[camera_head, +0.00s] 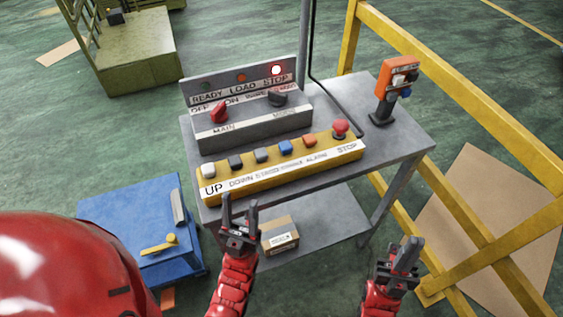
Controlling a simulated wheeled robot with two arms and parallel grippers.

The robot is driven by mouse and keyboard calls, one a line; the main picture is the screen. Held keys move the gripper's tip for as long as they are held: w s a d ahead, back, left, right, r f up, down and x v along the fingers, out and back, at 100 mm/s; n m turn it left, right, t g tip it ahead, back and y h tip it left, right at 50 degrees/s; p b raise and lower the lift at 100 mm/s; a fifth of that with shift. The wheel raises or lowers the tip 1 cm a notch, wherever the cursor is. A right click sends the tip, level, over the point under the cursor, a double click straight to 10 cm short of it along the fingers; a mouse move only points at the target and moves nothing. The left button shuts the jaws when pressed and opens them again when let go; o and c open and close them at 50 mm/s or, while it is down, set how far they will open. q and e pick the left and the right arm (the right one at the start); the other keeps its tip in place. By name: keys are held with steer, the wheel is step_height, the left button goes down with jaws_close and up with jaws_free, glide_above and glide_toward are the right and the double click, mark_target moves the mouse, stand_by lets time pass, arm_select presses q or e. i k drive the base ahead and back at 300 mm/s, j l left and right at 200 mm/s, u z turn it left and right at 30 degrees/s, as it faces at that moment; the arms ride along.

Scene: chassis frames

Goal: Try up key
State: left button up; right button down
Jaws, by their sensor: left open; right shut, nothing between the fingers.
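The UP key is the white button (208,171) at the left end of the yellow button strip (284,170), above the printed word UP. My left gripper (239,207) is open and empty, in front of the strip's left part, a little right of and below the UP key in the picture. I cannot tell whether it touches the strip's front. My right gripper (408,250) is shut and empty, to the right of the table's lower shelf and well away from the keys.
More coloured buttons and a red mushroom STOP button (341,127) line the strip. Behind it is a grey box with a red knob (219,112) and a black knob (278,96). An orange pendant (397,76) stands at right. A yellow railing (450,90) borders the grey table (405,140).

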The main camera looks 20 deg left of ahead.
mark_target(209, 170)
steer(key=k+j+u, duration=0.15)
steer(key=u, duration=0.2)
steer(key=j+u, duration=0.35)
steer(key=k+l, duration=0.05)
